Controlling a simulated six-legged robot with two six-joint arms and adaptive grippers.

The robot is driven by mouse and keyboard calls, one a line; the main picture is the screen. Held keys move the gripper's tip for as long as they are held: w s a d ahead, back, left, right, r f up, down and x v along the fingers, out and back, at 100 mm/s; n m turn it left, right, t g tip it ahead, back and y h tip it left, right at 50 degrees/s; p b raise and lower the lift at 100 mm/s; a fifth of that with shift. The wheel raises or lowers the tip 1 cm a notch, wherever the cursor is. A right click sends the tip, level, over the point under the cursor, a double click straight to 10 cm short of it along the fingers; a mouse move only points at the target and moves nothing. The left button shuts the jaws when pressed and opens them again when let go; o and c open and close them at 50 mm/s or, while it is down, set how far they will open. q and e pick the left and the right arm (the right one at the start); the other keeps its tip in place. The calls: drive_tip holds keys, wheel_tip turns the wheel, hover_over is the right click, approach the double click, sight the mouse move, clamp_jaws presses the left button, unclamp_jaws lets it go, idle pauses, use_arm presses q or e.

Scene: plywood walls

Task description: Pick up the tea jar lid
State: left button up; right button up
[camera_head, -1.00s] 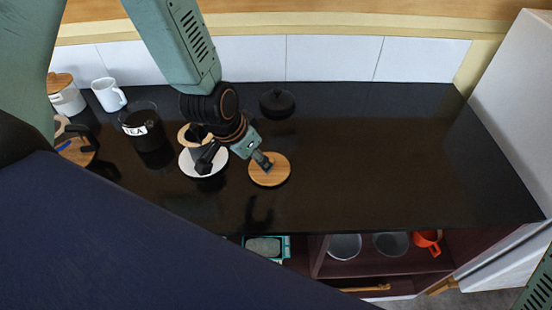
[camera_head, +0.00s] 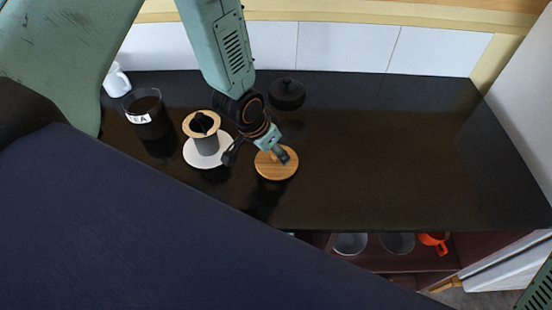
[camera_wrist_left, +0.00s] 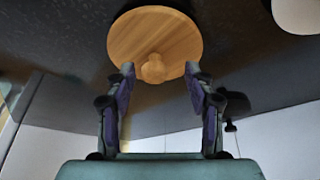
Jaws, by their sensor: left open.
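The tea jar lid is a round wooden disc with a knob (camera_head: 268,170), lying on the dark counter in the head view. It fills the upper middle of the left wrist view (camera_wrist_left: 140,35), its knob facing the gripper. My left gripper (camera_head: 257,157) is open at the lid; its fingers (camera_wrist_left: 160,70) appear on either side of the knob in the wrist view, with gaps. I cannot tell how far above the lid they are. The dark glass jar labelled TEA (camera_head: 152,122) stands open at the left. My right gripper is not in view.
A grey dripper with a wooden collar (camera_head: 207,142) stands on a white saucer (camera_head: 190,154) left of the gripper. A black lidded pot (camera_head: 287,95) is behind, and a white mug (camera_head: 116,82) at far left. The counter's right side (camera_head: 420,150) is clear.

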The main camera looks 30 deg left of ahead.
use_arm(q)
drive_tip(key=shift+s+d+r, duration=0.3)
drive_tip(key=shift+s+d, duration=0.1)
drive_tip(key=shift+d, duration=0.1)
drive_tip(key=shift+c, duration=0.5)
drive_tip(key=shift+w+a+f, duration=0.35)
drive_tip(key=shift+w+a, duration=0.05)
drive_tip(key=shift+w, duration=0.05)
drive_tip(key=c, duration=0.6)
drive_tip(key=shift+s+d+r, duration=0.25)
drive_tip(key=shift+s+d, duration=0.05)
clamp_jaws()
